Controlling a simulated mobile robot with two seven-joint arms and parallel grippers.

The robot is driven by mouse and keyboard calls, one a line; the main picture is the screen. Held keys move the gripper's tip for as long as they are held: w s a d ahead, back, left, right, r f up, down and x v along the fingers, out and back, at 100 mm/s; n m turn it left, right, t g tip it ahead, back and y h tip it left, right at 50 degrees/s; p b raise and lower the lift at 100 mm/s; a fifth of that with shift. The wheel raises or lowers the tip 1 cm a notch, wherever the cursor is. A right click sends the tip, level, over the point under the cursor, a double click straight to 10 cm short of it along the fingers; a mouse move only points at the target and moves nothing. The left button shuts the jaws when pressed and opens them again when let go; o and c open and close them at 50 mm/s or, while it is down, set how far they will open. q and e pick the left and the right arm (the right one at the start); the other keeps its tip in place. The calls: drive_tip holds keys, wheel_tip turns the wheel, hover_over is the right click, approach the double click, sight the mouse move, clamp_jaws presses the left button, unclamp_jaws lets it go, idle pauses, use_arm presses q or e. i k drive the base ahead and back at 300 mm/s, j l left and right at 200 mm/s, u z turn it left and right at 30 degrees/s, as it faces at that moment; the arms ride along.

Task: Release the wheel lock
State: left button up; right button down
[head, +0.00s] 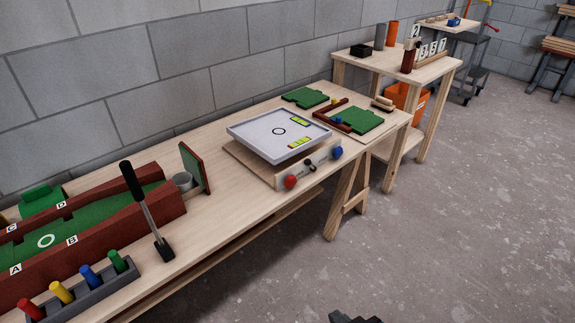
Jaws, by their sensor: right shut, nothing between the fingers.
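I cannot make out a wheel lock for certain. A dark-framed trolley (480,52) stands at the back right, with small dark wheels (467,98) low on its legs. They are too small to show a lock or its state. A red handle-like part (490,28) is at its upper right. My right gripper (354,317) shows as a dark tip at the bottom edge, shut and empty, over the floor and far from the trolley. Most of it is cut off. My left gripper is not in view.
A long wooden bench (215,215) runs along the block wall, holding a tilting tray (262,128), a red-walled green course (100,225) and colored pegs. A smaller table (440,68) stands beyond it, with an orange bin (394,92) beneath. The grey floor (460,220) at right is clear.

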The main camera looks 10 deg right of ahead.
sight(307, 162)
drive_tip(key=i+l+u, duration=0.25)
drive_tip(key=l, duration=0.15)
drive_tip(key=l+u, duration=0.25)
drive_tip(key=l, duration=0.15)
drive_tip(key=i+l+u, duration=0.25)
drive_tip(key=l, duration=0.15)
drive_tip(key=k, duration=0.1)
